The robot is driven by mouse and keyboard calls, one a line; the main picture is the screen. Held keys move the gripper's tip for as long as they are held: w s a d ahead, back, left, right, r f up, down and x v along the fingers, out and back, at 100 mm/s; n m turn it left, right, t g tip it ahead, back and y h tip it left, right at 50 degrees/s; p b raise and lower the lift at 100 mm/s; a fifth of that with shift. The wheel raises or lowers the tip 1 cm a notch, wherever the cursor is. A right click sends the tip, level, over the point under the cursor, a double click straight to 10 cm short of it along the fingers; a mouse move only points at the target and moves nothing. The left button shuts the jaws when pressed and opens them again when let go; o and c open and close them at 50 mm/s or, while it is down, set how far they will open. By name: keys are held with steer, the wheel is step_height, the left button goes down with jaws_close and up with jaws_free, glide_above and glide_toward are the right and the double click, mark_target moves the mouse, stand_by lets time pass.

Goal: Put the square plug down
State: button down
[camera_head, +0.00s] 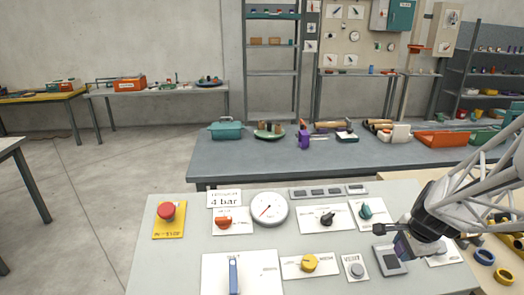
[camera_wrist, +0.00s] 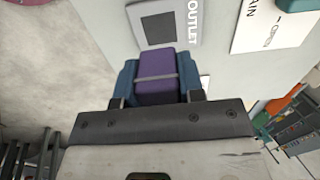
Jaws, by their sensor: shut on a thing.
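The square plug, a purple block with a grey band, shows in the wrist view (camera_wrist: 156,82) between two blue fingers. My gripper (camera_wrist: 158,88) is shut on it. In the head view my gripper (camera_head: 402,246) is over the right part of the grey panel, and the plug is mostly hidden there. A grey plate with a dark square (camera_wrist: 158,28), beside the word OUTLET, lies just beyond the plug in the wrist view. The same plate (camera_head: 390,262) is just below my gripper in the head view. I cannot tell whether the plug touches it.
The grey panel (camera_head: 180,262) carries a red button (camera_head: 166,211), a round gauge (camera_head: 270,209), a yellow knob (camera_head: 309,263), a blue lever (camera_head: 233,275) and a vent button (camera_head: 356,270). Blue and yellow rings (camera_head: 504,276) lie at the right. A cluttered bench (camera_head: 240,160) stands behind.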

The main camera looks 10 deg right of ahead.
steer(key=shift+a+r+n, duration=0.25)
steer(key=shift+a+n, duration=0.25)
steer(key=shift+a, duration=0.25)
steer(key=s+a+r+n+g+y, duration=0.1)
steer(key=s+a+r+n, duration=0.1)
steer(key=a+n, duration=0.3)
steer(key=s+a+r+n+g+y, duration=0.1)
steer(key=s+a+n, duration=0.15)
steer(key=a, duration=0.35)
steer(key=s+a+f+n, duration=0.3)
steer(key=s, duration=0.4)
steer(key=s+a+f+n+g+h, duration=0.1)
steer(key=s+a+f+n, duration=0.2)
steer(key=s, duration=0.4)
steer(key=s+a+f+n+h, duration=0.1)
steer(key=s+a+f+n, duration=0.2)
steer(key=s, duration=0.4)
steer(key=shift+s+a+f+g, duration=0.2)
steer(key=shift+s+f+g, duration=0.15)
steer(key=shift+f, duration=0.1)
steer(key=shift+w+n, duration=0.2)
steer(key=shift+n, duration=0.05)
steer(key=shift+w+d+f, duration=0.25)
steer(key=shift+w, duration=2.35)
steer(key=shift+w+d+f, duration=0.2)
steer(key=shift+w+f, duration=0.05)
steer(key=shift+w, duration=2.35)
steer(key=shift+w+d+f, duration=0.25)
steer(key=shift+w, duration=2.35)
